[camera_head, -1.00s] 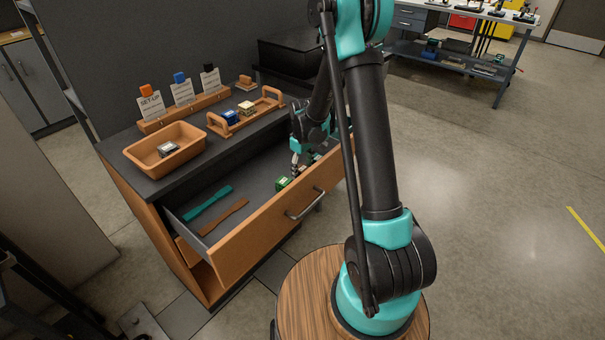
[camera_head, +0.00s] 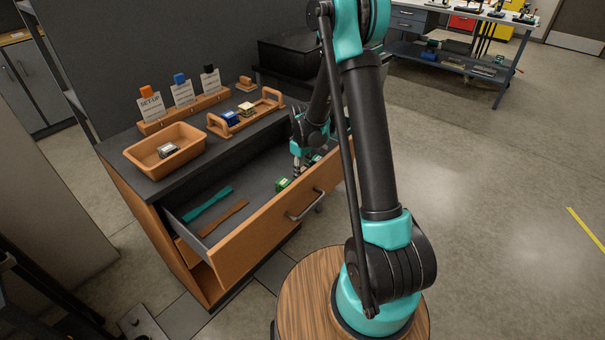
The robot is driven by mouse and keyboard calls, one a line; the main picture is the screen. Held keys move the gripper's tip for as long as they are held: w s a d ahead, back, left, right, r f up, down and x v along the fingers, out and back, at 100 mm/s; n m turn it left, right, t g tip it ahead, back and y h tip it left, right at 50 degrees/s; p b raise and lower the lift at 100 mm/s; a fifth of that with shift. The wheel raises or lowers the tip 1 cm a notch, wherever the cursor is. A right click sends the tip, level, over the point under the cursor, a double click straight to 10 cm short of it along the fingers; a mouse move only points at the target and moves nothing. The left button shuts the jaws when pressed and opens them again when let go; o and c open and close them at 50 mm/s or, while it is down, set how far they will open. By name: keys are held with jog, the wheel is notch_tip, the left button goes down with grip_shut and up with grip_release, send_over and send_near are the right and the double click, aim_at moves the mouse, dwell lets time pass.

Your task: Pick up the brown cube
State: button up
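I cannot make out a clearly brown cube. My gripper (camera_head: 297,170) points down into the open drawer (camera_head: 256,228), toward its right end. It is small and partly hidden by my arm, so I cannot tell whether its fingers are open or shut. A green cube (camera_head: 282,184) lies in the drawer just left of and below the fingertips. Another small greenish item (camera_head: 316,158) shows beside the gripper on the right, partly covered. The wooden carrier (camera_head: 217,128) on the cabinet top holds a blue cube (camera_head: 230,117) and a tan-yellow cube (camera_head: 246,109).
A teal strip (camera_head: 208,203) and a brown strip (camera_head: 223,217) lie in the drawer's left part. An orange-brown bin (camera_head: 137,157) on the cabinet top holds a grey-white cube (camera_head: 168,150). A card rack (camera_head: 185,108) stands behind. The drawer front has a handle (camera_head: 304,206).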

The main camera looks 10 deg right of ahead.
aim_at(303, 169)
jog(key=shift+r, duration=0.1)
notch_tip(303, 169, up, 20)
dwell(0.5)
dwell(0.6)
